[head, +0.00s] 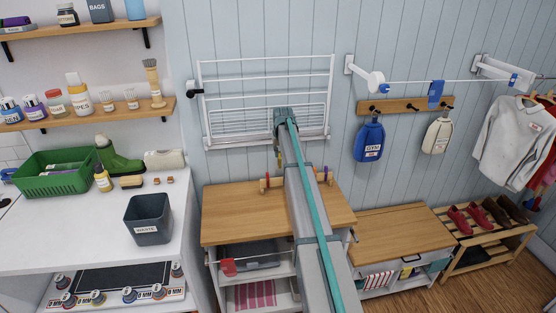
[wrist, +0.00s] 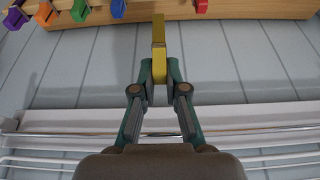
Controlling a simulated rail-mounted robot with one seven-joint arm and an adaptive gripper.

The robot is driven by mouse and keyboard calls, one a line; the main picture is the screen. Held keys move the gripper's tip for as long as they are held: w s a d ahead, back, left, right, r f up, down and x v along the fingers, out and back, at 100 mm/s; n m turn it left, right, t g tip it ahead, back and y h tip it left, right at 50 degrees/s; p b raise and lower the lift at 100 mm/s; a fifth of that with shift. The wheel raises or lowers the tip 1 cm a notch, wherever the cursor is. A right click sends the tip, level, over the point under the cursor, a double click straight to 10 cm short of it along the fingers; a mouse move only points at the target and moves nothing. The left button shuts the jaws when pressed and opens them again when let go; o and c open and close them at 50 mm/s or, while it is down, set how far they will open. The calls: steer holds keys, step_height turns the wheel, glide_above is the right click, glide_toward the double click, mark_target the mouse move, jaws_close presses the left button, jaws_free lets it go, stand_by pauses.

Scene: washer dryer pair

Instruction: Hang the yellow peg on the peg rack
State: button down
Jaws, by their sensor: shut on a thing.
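My gripper (wrist: 160,78) is shut on the yellow peg (wrist: 158,48), which sticks out between its fingertips in the wrist view. In the head view a bit of the yellow peg (head: 279,159) shows beside my arm, which hides most of my gripper. The wooden peg rack (wrist: 245,8) runs along the top edge of the wrist view. Purple, orange, blue and green pegs hang on its left part and a red peg (wrist: 201,5) right of the yellow one. In the head view the peg rack (head: 273,183) stands on the wooden cabinet top, partly behind my arm.
A white wire drying rack (head: 230,85) is on the wall behind my arm. The wooden cabinet top (head: 226,222) is mostly clear. A grey waste bin (head: 148,222) and a green basket (head: 52,178) stand on the white counter at left.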

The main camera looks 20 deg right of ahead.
mark_target(280, 159)
steer(key=shift+s, duration=0.1)
stand_by(0.4)
steer(key=shift+f, duration=0.1)
steer(key=shift+f+b, duration=1.15)
steer(key=shift+f, duration=1.2)
steer(key=shift+f, duration=0.2)
steer(key=shift+f+b, duration=1.15)
steer(key=shift+f, duration=1.25)
steer(key=c, duration=1.1)
jaws_free()
steer(key=shift+c, duration=0.2)
